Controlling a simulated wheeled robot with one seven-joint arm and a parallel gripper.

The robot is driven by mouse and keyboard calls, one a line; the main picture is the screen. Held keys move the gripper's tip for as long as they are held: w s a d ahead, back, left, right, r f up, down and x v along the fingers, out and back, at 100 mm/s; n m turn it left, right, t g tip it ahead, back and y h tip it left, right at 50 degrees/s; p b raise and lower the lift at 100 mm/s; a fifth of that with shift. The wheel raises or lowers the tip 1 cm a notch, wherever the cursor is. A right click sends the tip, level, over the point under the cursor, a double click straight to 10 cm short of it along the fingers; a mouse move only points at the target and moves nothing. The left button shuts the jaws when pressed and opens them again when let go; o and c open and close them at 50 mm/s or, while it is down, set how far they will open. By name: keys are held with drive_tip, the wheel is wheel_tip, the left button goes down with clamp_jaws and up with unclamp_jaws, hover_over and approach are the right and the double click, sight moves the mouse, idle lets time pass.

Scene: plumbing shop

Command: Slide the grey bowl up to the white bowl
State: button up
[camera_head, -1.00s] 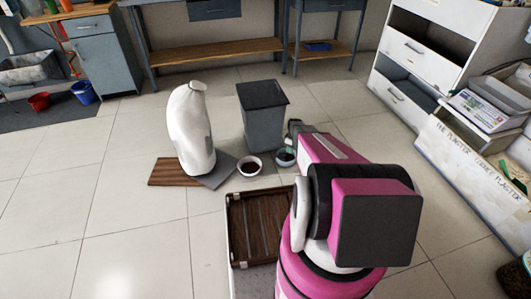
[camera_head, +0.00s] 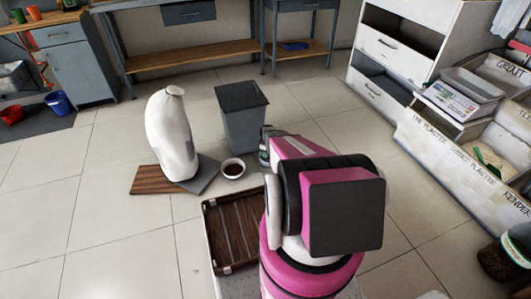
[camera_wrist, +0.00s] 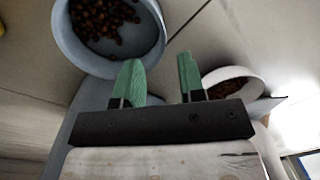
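The white bowl (camera_head: 232,168), with brown contents, stands on the floor in the head view, beside a grey mat's corner. It also shows in the wrist view (camera_wrist: 245,72), right of my fingers. The grey bowl (camera_wrist: 155,48), holding brown pellets, is at the wrist view's upper left. In the head view my arm hides most or all of it. My gripper (camera_wrist: 160,78) has two green fingers spread apart with nothing between them. The left finger overlaps the grey bowl's rim in the picture; I cannot tell whether they touch. A gap separates the two bowls in the wrist view.
A grey bin (camera_head: 242,120) stands behind the bowls. A white sack (camera_head: 171,135) stands left on a brown board (camera_head: 153,180). A dark slatted tray (camera_head: 207,235) is in front of the white bowl. Shelving (camera_head: 385,50) is at right. Open tiled floor lies left.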

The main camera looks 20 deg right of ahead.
sight(266, 164)
drive_tip(key=f, duration=0.9)
drive_tip(key=shift+s+a+f, duration=0.2)
drive_tip(key=shift+s+f, duration=0.05)
clamp_jaws()
